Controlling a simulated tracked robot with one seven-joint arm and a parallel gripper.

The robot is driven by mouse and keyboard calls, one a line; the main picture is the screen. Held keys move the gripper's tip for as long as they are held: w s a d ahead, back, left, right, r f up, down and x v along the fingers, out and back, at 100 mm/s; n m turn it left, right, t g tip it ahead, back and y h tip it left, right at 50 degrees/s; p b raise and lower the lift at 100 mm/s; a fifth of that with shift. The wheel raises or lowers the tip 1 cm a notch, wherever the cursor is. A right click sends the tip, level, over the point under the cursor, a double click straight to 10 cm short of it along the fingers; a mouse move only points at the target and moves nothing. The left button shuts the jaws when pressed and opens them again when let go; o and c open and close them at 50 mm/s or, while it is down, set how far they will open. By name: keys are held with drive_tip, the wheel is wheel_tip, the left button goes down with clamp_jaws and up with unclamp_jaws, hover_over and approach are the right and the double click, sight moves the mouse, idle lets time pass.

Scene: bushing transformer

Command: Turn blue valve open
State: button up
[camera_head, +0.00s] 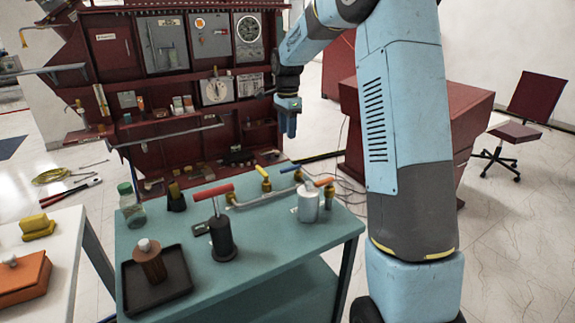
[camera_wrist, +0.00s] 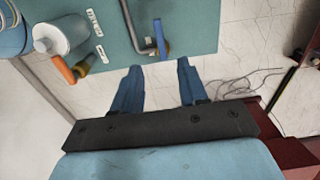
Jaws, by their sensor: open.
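The blue valve handle (camera_head: 290,169) is a thin blue bar at the end of a bent grey pipe (camera_head: 262,198) on the teal table (camera_head: 290,240). In the wrist view, the blue valve handle (camera_wrist: 163,38) stands upright in the picture, near the table edge. My gripper (camera_head: 289,128) hangs pointing down, above and behind the handle in the head view. In the wrist view, my gripper (camera_wrist: 160,68) has its two blue fingers spread with nothing between them. The handle appears just beyond the fingertips, roughly centred between them. No contact shows. The valve body under the handle is mostly hidden.
A yellow valve (camera_head: 265,180), a black cylinder with a red handle (camera_head: 220,235) and a tray (camera_head: 155,280) share the table. A dark red shelf rack (camera_head: 120,60) stands behind.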

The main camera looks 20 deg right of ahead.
sight(288, 168)
wheel_tip(288, 168, down, 14)
drive_tip(key=shift+r, duration=0.25)
idle(0.3)
drive_tip(key=shift+c, duration=0.3)
clamp_jaws()
idle(0.3)
